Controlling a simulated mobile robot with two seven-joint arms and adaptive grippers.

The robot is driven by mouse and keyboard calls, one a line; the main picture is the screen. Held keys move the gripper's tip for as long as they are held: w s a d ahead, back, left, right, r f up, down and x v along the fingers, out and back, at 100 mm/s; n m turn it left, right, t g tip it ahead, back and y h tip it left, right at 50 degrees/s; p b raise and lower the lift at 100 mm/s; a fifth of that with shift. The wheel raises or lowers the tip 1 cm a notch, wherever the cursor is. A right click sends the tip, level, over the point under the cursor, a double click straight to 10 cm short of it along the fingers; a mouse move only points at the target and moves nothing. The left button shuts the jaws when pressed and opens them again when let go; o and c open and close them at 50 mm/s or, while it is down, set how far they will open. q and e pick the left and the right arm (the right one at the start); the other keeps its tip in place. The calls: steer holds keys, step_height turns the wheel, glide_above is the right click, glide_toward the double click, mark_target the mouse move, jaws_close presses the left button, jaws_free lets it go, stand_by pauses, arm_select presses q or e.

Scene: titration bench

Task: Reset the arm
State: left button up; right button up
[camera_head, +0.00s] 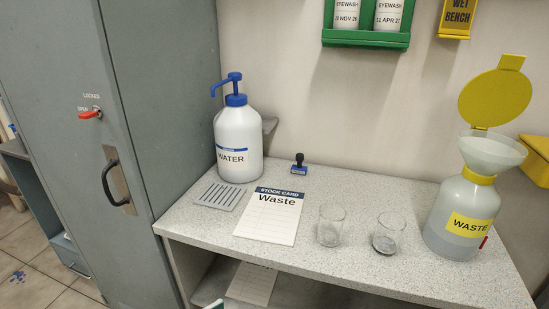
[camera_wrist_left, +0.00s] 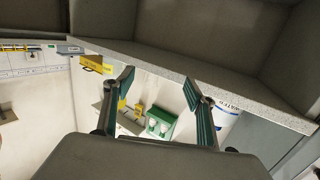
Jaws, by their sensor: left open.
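My left gripper (camera_wrist_left: 158,90) shows in the left wrist view with its two green-padded fingers spread apart and nothing between them. That view is upside down, and the bench's front edge (camera_wrist_left: 190,72) runs across beyond the fingertips. In the head view neither arm shows clearly; a small teal and white piece at the bottom edge may be a fingertip, but I cannot tell. My right gripper is in neither view.
The bench (camera_head: 350,271) holds a water pump bottle (camera_head: 238,140), a grey slotted plate (camera_head: 219,196), a stock card (camera_head: 270,217), a stamp (camera_head: 299,164), two beakers (camera_head: 331,225) (camera_head: 388,234) and a waste bottle with funnel (camera_head: 463,210). A grey cabinet (camera_head: 165,80) stands left.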

arm_select(q)
steer(key=s+a+f+n+y, duration=0.2)
steer(key=s+a+f+y, duration=0.3)
steer(key=s+f, duration=0.3)
steer(key=s+a+f+n+y, duration=0.2)
steer(key=s+a+f+y, duration=0.25)
steer(key=f, duration=0.45)
steer(key=shift+n+g, duration=0.3)
steer(key=shift+n, duration=0.2)
steer(key=r+p, duration=0.1)
steer(key=p, duration=0.3)
steer(key=s+r+p, duration=0.1)
steer(key=r+p, duration=0.1)
steer(key=p, duration=0.3)
steer(key=s+a+r+p, duration=0.1)
steer(key=r+p, duration=0.1)
steer(key=p, duration=0.3)
steer(key=shift+s+r, duration=0.1)
steer(key=shift+s, duration=0.1)
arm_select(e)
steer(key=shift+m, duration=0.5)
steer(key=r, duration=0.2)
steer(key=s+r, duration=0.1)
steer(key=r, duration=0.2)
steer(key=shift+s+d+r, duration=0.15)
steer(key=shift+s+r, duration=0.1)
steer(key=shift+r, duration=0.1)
